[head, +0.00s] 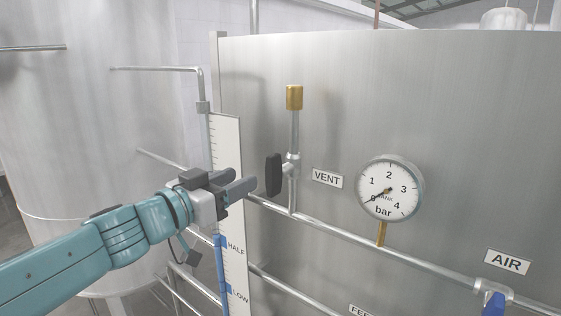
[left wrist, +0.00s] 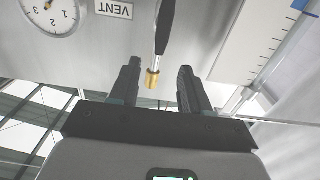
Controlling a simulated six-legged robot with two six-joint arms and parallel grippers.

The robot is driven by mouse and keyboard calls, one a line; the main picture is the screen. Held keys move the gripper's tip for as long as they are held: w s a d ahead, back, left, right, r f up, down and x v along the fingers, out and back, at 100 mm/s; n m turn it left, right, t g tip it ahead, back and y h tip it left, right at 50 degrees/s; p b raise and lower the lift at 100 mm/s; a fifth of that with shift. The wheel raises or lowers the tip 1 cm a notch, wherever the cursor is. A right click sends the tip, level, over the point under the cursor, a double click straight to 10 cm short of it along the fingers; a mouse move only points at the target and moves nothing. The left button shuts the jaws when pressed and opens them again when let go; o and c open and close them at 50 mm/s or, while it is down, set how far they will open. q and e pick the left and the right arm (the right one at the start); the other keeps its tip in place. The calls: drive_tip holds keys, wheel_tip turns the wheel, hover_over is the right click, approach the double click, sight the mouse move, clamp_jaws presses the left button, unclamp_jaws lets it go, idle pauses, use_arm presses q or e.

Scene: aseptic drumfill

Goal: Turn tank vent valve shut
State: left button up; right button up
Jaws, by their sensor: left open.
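The tank vent valve (head: 292,167) sits on a short upright pipe with a brass cap (head: 294,97) on top, left of the VENT label (head: 328,178). Its black handle (head: 273,174) stands upright on the valve's left side. My left gripper (head: 247,186) is open, just left of the handle and apart from it in the head view. In the left wrist view the black handle (left wrist: 166,28) and the brass cap (left wrist: 152,78) show between and beyond the two open fingers (left wrist: 157,82). My right gripper is in neither view.
A round pressure gauge (head: 390,188) and an AIR label (head: 508,262) above a blue handle (head: 494,303) are to the right. A level scale (head: 233,230) stands behind my left gripper. A horizontal pipe (head: 345,236) runs below the valve.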

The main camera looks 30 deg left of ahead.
sight(279, 161)
use_arm(q)
drive_tip(key=w, duration=0.8)
drive_tip(key=w+d, duration=0.1)
drive_tip(key=w, duration=0.4)
drive_tip(key=shift+w+b, duration=0.1)
drive_tip(key=shift+b, duration=0.25)
drive_tip(key=shift+c, duration=0.3)
clamp_jaws()
